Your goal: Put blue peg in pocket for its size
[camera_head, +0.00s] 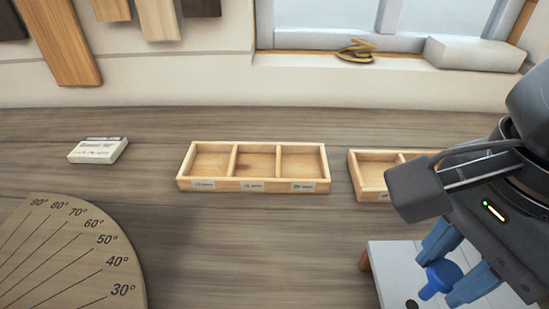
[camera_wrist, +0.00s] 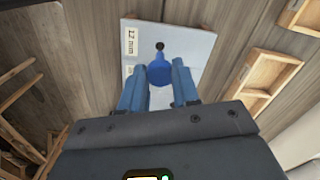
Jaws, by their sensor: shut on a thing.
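The blue peg (camera_head: 438,280) is between the blue fingers of my gripper (camera_head: 456,270) at the lower right of the head view. My gripper is shut on it. The peg also shows in the wrist view (camera_wrist: 160,73), with its wide round part between the fingertips. A pale board (camera_head: 388,262) lies beneath the gripper and has a dark round hole (camera_head: 411,304). I cannot tell how far the peg is above it. A wooden tray (camera_head: 253,185) with three empty compartments stands mid-table, with small labels too small to read. A second wooden tray (camera_head: 356,176) is partly hidden behind my gripper.
The board bears a "12 mm" label (camera_wrist: 131,41) in the wrist view. A pale labelled block (camera_head: 97,150) lies left of the tray. A round angle-marked board (camera_head: 65,255) fills the lower left. The table between them is clear.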

